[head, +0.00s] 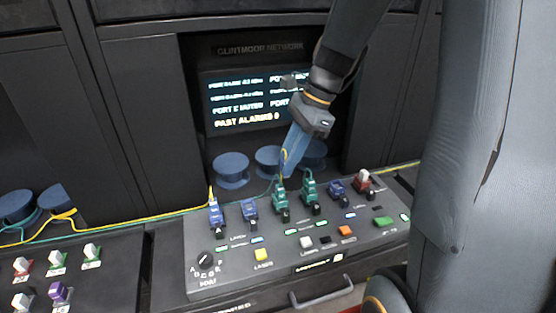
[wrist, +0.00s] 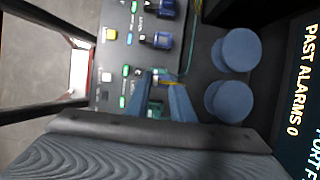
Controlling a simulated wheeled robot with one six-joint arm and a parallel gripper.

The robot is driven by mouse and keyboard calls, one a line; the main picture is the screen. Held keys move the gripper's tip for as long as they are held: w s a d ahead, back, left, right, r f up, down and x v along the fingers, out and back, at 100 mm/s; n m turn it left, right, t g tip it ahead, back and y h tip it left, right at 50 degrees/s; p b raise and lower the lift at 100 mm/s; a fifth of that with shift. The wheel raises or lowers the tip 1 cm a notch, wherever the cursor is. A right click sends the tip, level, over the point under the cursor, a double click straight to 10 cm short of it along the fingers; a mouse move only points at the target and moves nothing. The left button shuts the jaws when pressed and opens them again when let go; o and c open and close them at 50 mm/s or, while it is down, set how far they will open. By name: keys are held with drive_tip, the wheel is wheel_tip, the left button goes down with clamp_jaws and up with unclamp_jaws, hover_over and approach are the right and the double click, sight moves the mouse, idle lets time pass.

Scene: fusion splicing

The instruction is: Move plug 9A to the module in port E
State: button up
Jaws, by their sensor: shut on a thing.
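My gripper (head: 287,172) is shut just above a green module (head: 281,200) on the grey console. In the wrist view, my gripper (wrist: 165,82) has its two blue fingers closed around a small plug, mostly hidden, with yellow and teal cable beside it. I cannot read the plug's label or tell whether it is seated in the module. A second green module (head: 310,198) stands just to the right. Blue modules stand at the far left (head: 216,214), left of centre (head: 250,211) and right (head: 337,190). A red and white module (head: 363,181) stands at the right end. Port letters are not readable.
A screen (head: 240,100) behind reads "PORT E MUTED" and "PAST ALARMS 0". Round blue spools (head: 231,168) stand behind the console. A rotary knob (head: 205,258) and coloured buttons (head: 263,254) are at the front. A yellow cable (head: 150,218) runs left past a side panel with several caps (head: 57,258).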

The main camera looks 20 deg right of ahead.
drive_tip(key=shift+d, duration=7.6)
drive_tip(key=shift+d+f, duration=0.2)
drive_tip(key=shift+f, duration=3.1)
drive_tip(key=shift+f, duration=0.55)
drive_tip(key=o, duration=1)
drive_tip(key=shift+r, duration=0.1)
drive_tip(key=v, duration=1.2)
drive_tip(key=shift+s, duration=0.1)
